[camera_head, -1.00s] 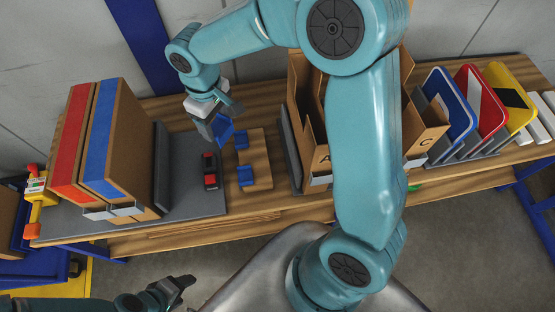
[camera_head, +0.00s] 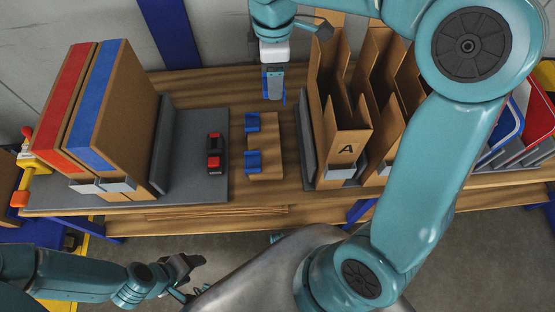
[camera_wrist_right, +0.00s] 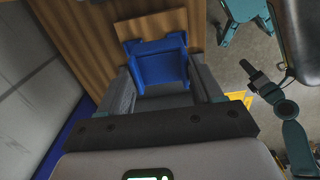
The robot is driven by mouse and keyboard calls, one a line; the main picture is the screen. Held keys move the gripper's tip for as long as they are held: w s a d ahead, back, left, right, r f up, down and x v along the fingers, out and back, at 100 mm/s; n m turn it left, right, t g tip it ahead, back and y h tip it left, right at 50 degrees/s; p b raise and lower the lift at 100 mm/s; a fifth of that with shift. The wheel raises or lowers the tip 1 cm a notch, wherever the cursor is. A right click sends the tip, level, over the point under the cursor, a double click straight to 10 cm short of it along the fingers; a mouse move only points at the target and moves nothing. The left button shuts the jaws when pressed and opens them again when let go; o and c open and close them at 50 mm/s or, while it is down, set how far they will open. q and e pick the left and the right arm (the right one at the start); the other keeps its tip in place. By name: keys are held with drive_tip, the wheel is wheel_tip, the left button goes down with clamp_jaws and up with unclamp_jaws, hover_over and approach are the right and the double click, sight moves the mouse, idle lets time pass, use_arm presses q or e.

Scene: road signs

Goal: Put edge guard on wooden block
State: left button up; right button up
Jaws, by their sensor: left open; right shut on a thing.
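The wooden block (camera_head: 267,138) lies on the bench, with two blue edge guards on it, a far one (camera_head: 253,122) and a near one (camera_head: 252,161), both at its left side. My right gripper (camera_head: 273,90) is shut on another blue edge guard (camera_wrist_right: 160,66), above the bench beyond the block's far end. In the right wrist view this guard sits between the fingers; in the head view the gripper mostly hides it. My left gripper (camera_head: 188,266) is open and empty at lower left, in front of the bench and away from the block.
A red and black tool (camera_head: 215,153) lies on the grey mat (camera_head: 200,185) left of the block. Cardboard panels with red and blue bands (camera_head: 95,110) stand at left. Cardboard holders, one marked A (camera_head: 345,148), stand close on the right. Signs (camera_head: 520,125) stand farther right.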

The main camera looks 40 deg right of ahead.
drive_tip(key=f+b, duration=0.1)
drive_tip(key=f, duration=0.2)
drive_tip(key=shift+s+d+f+b, duration=0.1)
drive_tip(key=shift+d+f+b, duration=0.1)
drive_tip(key=shift+b, duration=0.2)
wheel_tip(320, 180, down, 19)
drive_tip(key=b, duration=0.3)
drive_tip(key=shift+f+b, duration=0.1)
drive_tip(key=shift+b, duration=0.25)
drive_tip(key=shift+f, duration=0.3)
use_arm(q)
wheel_tip(320, 180, down, 7)
drive_tip(key=shift+s+a, duration=0.1)
drive_tip(key=shift+f+b, duration=0.35)
drive_tip(key=shift+b, duration=0.1)
use_arm(e)
drive_tip(key=shift+f, duration=0.5)
drive_tip(key=o, duration=1)
drive_tip(key=shift+o, duration=0.2)
